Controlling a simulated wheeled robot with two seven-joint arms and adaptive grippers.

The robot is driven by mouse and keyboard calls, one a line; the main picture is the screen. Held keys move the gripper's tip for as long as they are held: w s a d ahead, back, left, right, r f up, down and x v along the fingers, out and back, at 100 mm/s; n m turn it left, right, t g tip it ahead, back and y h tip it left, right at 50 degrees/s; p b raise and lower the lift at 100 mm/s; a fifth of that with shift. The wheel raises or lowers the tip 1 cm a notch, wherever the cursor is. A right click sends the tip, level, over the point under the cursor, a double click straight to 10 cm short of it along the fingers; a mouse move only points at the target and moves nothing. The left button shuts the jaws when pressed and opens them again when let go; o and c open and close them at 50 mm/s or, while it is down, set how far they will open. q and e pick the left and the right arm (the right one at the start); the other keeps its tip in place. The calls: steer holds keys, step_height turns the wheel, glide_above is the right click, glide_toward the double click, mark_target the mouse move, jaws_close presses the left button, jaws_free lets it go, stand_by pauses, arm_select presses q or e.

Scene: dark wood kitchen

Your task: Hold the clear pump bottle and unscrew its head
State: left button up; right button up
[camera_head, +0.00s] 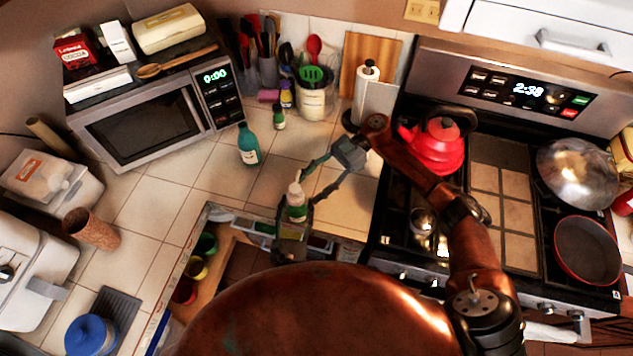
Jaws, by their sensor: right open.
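The small clear pump bottle (296,212) has a pale head (295,189) and a green-and-white label. It is upright near the front edge of the counter, above the open drawer. My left gripper (294,228) is at its lower part from the near side, with a finger on each side of it; the bottle's base is hidden there. My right gripper (309,186) reaches in from the right. It is open, with its two spread fingers pointing at the bottle's head. I cannot tell whether they touch it.
A teal bottle (248,145) and a small green bottle (279,118) stand behind on the tiled counter. The microwave (145,127) is at the left, the stove with a red kettle (437,148) at the right. An open drawer (213,262) lies in front, with coloured cups inside.

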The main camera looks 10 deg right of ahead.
mark_target(296, 196)
steer(key=shift+s+a+f+m+t+y, duration=0.1)
steer(key=shift+s+a+m+t+y, duration=0.2)
steer(key=shift+a, duration=0.55)
steer(key=shift+s+a+m+t+y, duration=0.1)
steer(key=shift+s+a+m+t, duration=0.2)
steer(key=shift+s+a+t, duration=0.4)
steer(key=shift+s+a+f+m+t+y, duration=0.1)
steer(key=shift+s+a+m+t+y, duration=0.15)
steer(key=shift+a, duration=0.7)
steer(key=shift+c, duration=0.3)
steer(key=c, duration=1.1)
steer(key=o, duration=1.2)
steer(key=shift+c, duration=0.2)
steer(key=shift+d, duration=0.1)
steer(key=v, duration=0.6)
steer(key=shift+r, duration=0.1)
